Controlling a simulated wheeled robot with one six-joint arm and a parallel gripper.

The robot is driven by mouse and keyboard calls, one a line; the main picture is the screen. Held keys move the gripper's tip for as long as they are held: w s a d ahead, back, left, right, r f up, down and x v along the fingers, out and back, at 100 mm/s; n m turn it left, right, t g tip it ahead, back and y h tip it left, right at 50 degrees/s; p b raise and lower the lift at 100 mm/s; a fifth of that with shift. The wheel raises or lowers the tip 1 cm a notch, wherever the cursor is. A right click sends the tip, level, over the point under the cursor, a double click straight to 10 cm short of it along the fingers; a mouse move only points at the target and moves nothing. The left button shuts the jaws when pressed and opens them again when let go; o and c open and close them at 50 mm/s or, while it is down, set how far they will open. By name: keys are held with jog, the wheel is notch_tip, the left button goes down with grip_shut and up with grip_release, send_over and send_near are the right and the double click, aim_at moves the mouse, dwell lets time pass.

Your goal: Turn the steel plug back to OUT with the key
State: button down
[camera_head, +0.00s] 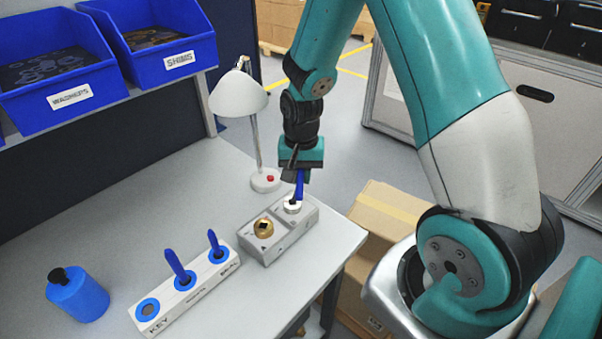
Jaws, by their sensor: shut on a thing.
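My gripper (300,174) is shut on a blue-handled key (299,187) and points down over the grey housing (273,246). The key's lower end meets the pale steel plug (292,206) at the housing's far right end. I cannot tell how deep the key sits in it or which way the plug's mark points. A brass plug (263,228) with a dark square socket is on the same housing, nearer the left. The lettering on the housing is too small to read.
A white holder (190,290) marked KEY holds two blue-handled tools (179,267), with its front socket empty. A blue bottle (77,294) stands at the left. A white lamp (238,94) stands close behind the housing. The table's right edge is near; cardboard boxes (385,215) stand beyond it.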

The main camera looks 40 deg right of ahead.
jog(key=shift+n, duration=1.4)
jog(key=shift+s, duration=0.1)
jog(key=c, duration=1.5)
grip_release()
jog(key=shift+n+p, duration=0.3)
jog(key=shift+n, duration=0.1)
jog(key=o, duration=0.5)
jog(key=shift+r, duration=0.1)
jog(key=shift+r, duration=0.3)
notch_tip(320, 180, up, 17)
jog(key=b, duration=0.2)
jog(key=shift+f, duration=0.2)
